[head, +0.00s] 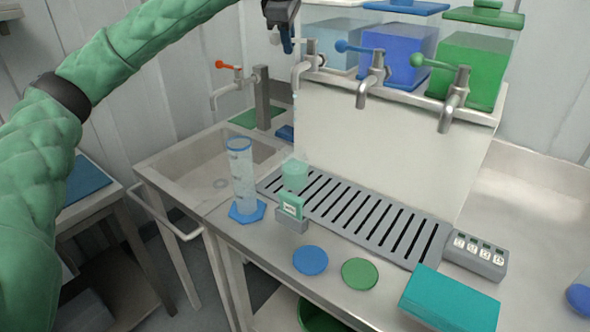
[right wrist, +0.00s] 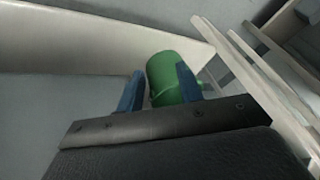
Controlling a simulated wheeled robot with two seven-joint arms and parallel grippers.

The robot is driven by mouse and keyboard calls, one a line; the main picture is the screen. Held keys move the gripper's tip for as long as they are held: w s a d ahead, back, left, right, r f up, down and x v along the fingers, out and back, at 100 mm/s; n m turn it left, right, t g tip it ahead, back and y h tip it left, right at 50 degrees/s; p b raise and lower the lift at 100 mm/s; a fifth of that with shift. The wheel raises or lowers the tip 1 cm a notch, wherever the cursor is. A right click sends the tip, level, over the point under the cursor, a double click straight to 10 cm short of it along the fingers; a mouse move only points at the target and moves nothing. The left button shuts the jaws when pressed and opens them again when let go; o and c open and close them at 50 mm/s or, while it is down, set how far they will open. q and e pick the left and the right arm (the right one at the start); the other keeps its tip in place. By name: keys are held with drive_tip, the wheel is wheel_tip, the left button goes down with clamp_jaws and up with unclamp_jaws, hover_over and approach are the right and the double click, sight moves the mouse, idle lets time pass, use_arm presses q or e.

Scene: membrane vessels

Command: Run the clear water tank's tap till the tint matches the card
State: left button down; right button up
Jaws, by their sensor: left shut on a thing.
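The clear water tank (head: 337,42) stands leftmost on the white stand. Its tap (head: 306,66) points down over the drip tray's left end. My left gripper (head: 286,42), at the top, is shut at this tap's pale lever, which it partly hides. A faint thin stream (head: 295,105) seems to fall from the spout. Below it a clear vessel (head: 294,175) holds pale green liquid. A green tint card (head: 291,205) stands in a grey holder just in front of the vessel. My right gripper (right wrist: 160,80) is open and empty in the right wrist view.
Blue (head: 397,57) and green (head: 470,68) tanks stand to the right. A measuring cylinder (head: 243,180) is left of the vessel. Blue (head: 310,260) and green (head: 359,273) discs and a teal box (head: 449,300) lie in front. A green bin (right wrist: 172,80) is beyond my right fingers.

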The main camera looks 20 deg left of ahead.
use_arm(q)
drive_tip(key=m, duration=0.1)
drive_tip(key=w+m+h, duration=0.1)
drive_tip(key=m, duration=0.1)
drive_tip(key=w+m+h+p, duration=0.1)
drive_tip(key=m, duration=0.1)
drive_tip(key=shift+d+r, duration=0.1)
drive_tip(key=shift+r, duration=0.05)
drive_tip(key=shift+w, duration=0.1)
drive_tip(key=c, duration=1.5)
unclamp_jaws()
drive_tip(key=shift+o, duration=0.6)
drive_tip(key=shift+w+d, duration=0.1)
drive_tip(key=shift+w, duration=0.05)
